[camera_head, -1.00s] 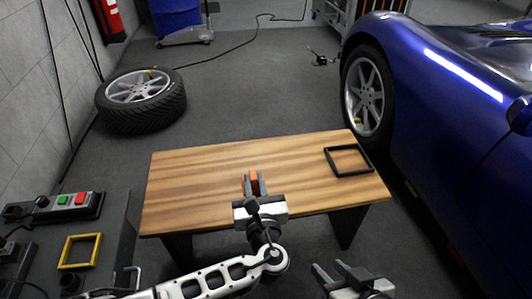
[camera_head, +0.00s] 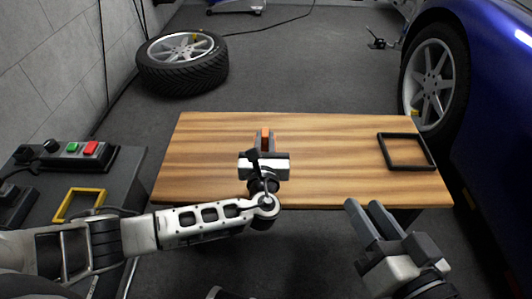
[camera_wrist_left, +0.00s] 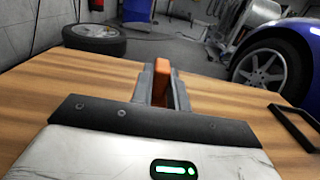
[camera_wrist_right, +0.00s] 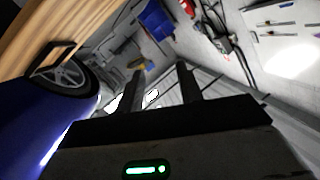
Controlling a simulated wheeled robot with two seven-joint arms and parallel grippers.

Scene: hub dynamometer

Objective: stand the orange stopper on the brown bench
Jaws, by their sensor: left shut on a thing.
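The orange stopper (camera_head: 265,134) is between the fingers of my left gripper (camera_head: 264,142), which is shut on it. The gripper is over the middle of the brown bench (camera_head: 330,150); I cannot tell whether the stopper touches the top. My right gripper (camera_head: 368,212) is open and empty, in front of the bench's front edge at the right. In the right wrist view its two fingers (camera_wrist_right: 160,88) stand apart with nothing between them.
A black square frame (camera_head: 406,168) lies on the bench's right part. A yellow frame (camera_head: 78,221) and a box with green and red buttons (camera_head: 85,150) are on the dark table at left. A tyre (camera_head: 182,77) lies behind; a blue car (camera_head: 490,80) stands right.

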